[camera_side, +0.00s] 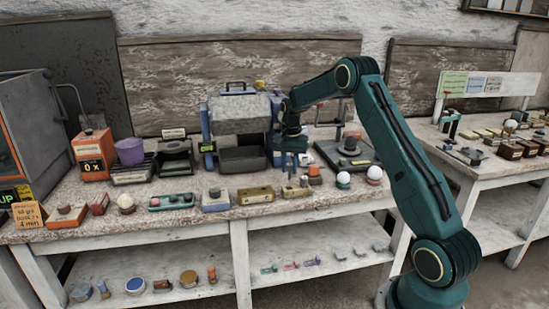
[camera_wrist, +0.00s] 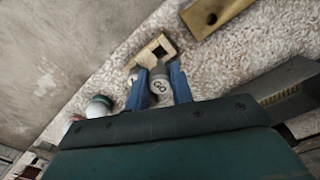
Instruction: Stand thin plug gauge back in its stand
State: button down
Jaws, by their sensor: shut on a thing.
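My gripper (camera_wrist: 165,86) has its two blue fingers shut on a plug gauge (camera_wrist: 161,87), whose pale round top with dark marking shows between them. A small tan wooden stand (camera_wrist: 139,57) with a dark square opening lies just beyond the fingertips. In the side view my gripper (camera_side: 293,168) points down over the small stand (camera_side: 295,193) near the bench front.
A wooden block with holes (camera_side: 256,195) stands left of the small stand. White spheres on coloured bases (camera_side: 343,178) stand to the right. A dark plate fixture (camera_side: 349,152) and a machine with blue posts (camera_side: 240,130) stand behind. The bench front edge is close.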

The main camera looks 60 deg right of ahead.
jog(key=shift+f, duration=1)
jog(key=shift+f, duration=1.95)
dwell(1.6)
jog(key=c, duration=1.1)
grip_release()
jog(key=shift+c, duration=0.2)
jog(key=shift+r, duration=0.1)
jog(key=shift+r, duration=1.95)
